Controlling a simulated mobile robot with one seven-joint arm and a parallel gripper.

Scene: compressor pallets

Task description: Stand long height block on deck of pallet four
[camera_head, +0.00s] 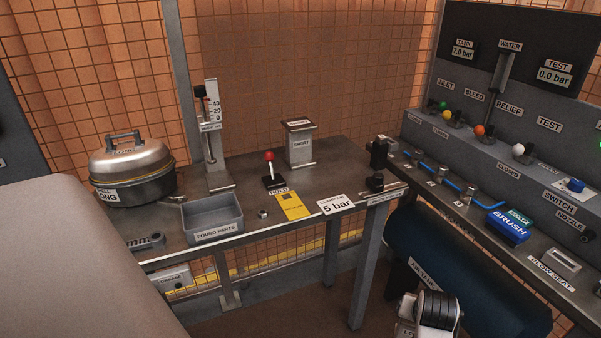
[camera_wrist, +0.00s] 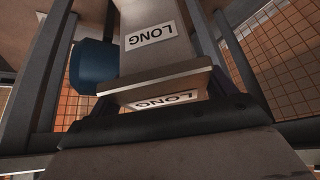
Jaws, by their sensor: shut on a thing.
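The long height block (camera_wrist: 150,38) is a grey block with white LONG labels, close up in the wrist view. It has a wider plate at its near end, which carries a second LONG label. My gripper (camera_wrist: 162,122) is shut on this block; its dark jaw parts cross the lower part of the wrist view. How the fingers meet the block is partly hidden.
The bench holds a short block (camera_head: 300,146), a red-knobbed lever (camera_head: 270,168), a found parts tray (camera_head: 213,219), a height gauge (camera_head: 212,130) and a lidded metal pot (camera_head: 132,172). A valve panel (camera_head: 500,125) and a dark blue tank (camera_head: 460,275) stand at right.

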